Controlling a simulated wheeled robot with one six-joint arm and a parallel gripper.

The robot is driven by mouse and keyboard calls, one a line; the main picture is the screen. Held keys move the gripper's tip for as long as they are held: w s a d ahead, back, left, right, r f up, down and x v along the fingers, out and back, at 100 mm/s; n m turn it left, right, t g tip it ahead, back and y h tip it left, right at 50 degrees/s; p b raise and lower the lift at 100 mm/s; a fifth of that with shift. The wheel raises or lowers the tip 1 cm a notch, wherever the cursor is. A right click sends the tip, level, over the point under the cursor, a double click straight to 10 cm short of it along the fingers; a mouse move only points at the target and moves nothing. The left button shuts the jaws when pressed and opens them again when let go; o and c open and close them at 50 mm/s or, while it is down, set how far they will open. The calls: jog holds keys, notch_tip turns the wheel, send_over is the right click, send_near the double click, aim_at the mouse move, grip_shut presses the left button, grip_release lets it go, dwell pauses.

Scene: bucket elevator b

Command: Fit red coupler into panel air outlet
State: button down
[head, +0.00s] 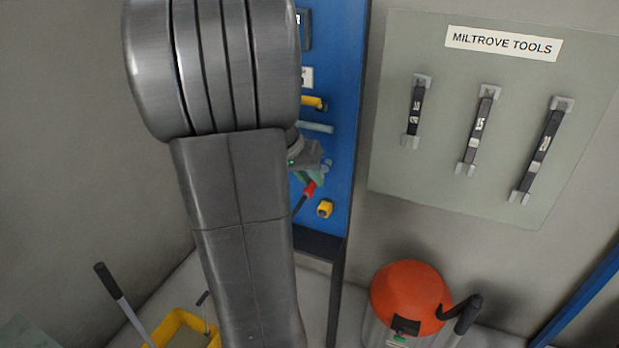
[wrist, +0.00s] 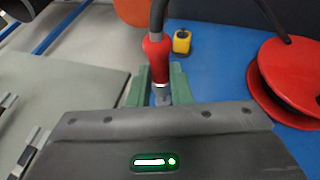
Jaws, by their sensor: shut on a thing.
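The red coupler (head: 309,188) is on the end of a dark hose and is held in my gripper (head: 314,177) close to the blue panel (head: 345,130). In the wrist view the red coupler (wrist: 157,60) sits between the two green fingers of my gripper (wrist: 158,78), which are shut on it. A yellow fitting with a dark opening, seemingly the air outlet (head: 325,208), is on the panel just below and right of the coupler. It also shows in the wrist view (wrist: 182,41), apart from the coupler. My arm hides the panel's left part in the head view.
A red reel or disc (wrist: 262,92) is beside the gripper in the wrist view. A grey tool board (head: 400,180) hangs right of the panel. An orange-topped vacuum (head: 410,290) and a yellow bucket (head: 165,330) stand on the floor.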

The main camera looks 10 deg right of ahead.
jog(key=shift+w+d, duration=0.4)
jog(key=shift+w, duration=0.2)
jog(key=shift+w+d, duration=0.35)
jog(key=shift+w, duration=0.2)
jog(key=c, duration=1.2)
grip_release()
jog(key=shift+c, duration=0.2)
jog(key=v, duration=1.4)
jog(key=shift+b, duration=0.4)
jog(key=shift+w+f, duration=0.1)
jog(key=shift+f, duration=0.1)
jog(key=p+x, duration=0.1)
jog(key=x, duration=1.2)
jog(key=shift+d+f, duration=0.25)
jog(key=shift+f, duration=0.05)
jog(key=shift+s+a+r, duration=0.1)
jog(key=shift+s+a, duration=0.1)
jog(key=shift+s, duration=0.05)
